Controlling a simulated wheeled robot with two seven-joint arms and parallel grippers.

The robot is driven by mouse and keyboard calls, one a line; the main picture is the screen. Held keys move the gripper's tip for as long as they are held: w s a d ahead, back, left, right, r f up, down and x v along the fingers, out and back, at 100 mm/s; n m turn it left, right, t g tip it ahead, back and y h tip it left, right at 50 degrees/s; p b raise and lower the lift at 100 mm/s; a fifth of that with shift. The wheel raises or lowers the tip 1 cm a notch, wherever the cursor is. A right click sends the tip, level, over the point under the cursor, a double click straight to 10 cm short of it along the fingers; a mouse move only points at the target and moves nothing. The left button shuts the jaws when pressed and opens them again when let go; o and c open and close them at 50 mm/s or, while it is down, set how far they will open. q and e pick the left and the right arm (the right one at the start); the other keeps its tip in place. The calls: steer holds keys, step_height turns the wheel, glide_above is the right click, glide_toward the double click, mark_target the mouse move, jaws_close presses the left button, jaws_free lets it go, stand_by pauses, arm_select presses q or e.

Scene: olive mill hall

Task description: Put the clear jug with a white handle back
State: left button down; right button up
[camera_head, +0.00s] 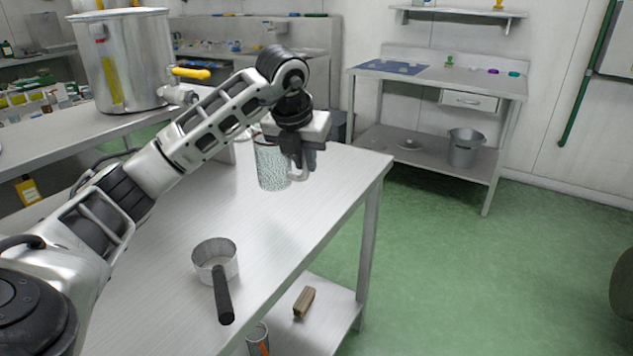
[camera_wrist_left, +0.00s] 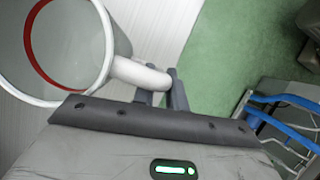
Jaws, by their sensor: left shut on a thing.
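The clear jug (camera_head: 271,166) is at the far right part of the steel table (camera_head: 262,226), upright. I cannot tell whether its base touches the table top. Its white handle is on the right side. My left gripper (camera_head: 303,168) is shut on that handle, reaching down from above. In the left wrist view the jug (camera_wrist_left: 62,48) shows its round mouth with a red ring inside, and the white handle (camera_wrist_left: 142,75) runs between the fingers of the left gripper (camera_wrist_left: 163,90). The jug looks empty. My right gripper is in neither view.
A saucepan (camera_head: 215,262) with a black handle stands on the near part of the table. A big steel tank (camera_head: 124,62) with a yellow-handled tap stands at the back left. A wooden block (camera_head: 304,302) lies on the lower shelf. A workbench (camera_head: 440,82) stands beyond open green floor.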

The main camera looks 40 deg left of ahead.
arm_select(q)
steer(key=shift+w+d+p+x, duration=0.15)
steer(key=shift+d+x, duration=0.1)
steer(key=shift+x, duration=1.15)
steer(key=shift+d+p+x, duration=0.2)
steer(key=shift+x, duration=1.25)
steer(key=shift+w+d+p+x, duration=0.15)
steer(key=shift+d+x, duration=0.1)
steer(key=shift+x, duration=1.15)
steer(key=shift+f, duration=0.15)
steer(key=c, duration=1.4)
jaws_free()
steer(key=shift+c, duration=0.2)
steer(key=v, duration=1.2)
